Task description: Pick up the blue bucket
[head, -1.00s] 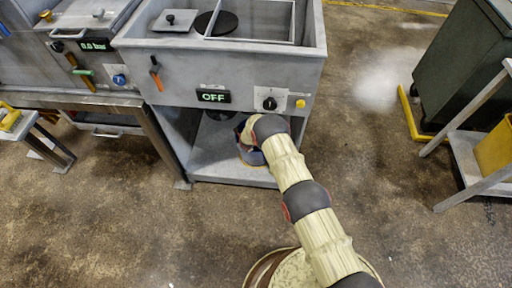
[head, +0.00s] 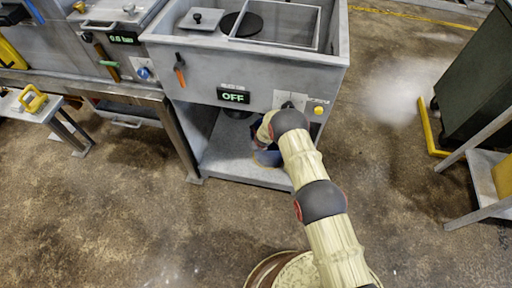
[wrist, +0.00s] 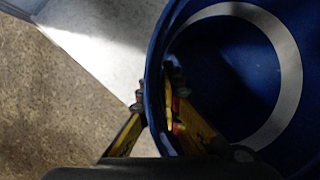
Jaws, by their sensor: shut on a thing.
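The blue bucket (wrist: 235,65) fills the right of the wrist view, seen from above into its dark inside, with a pale ring in it. My gripper (wrist: 165,95) is shut on its left rim, one yellow finger outside the wall and one inside. In the head view the bucket (head: 268,157) shows only as a small blue patch on or just above the lower shelf, mostly hidden by my arm. I cannot tell whether it touches the shelf.
The bucket is inside the open bay under the machine (head: 240,70), above its grey lower shelf (head: 222,155). The machine's leg and a bench (head: 90,85) stand to the left. A dark bin (head: 480,80) and a metal stand (head: 485,190) are at right. The floor in front is clear.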

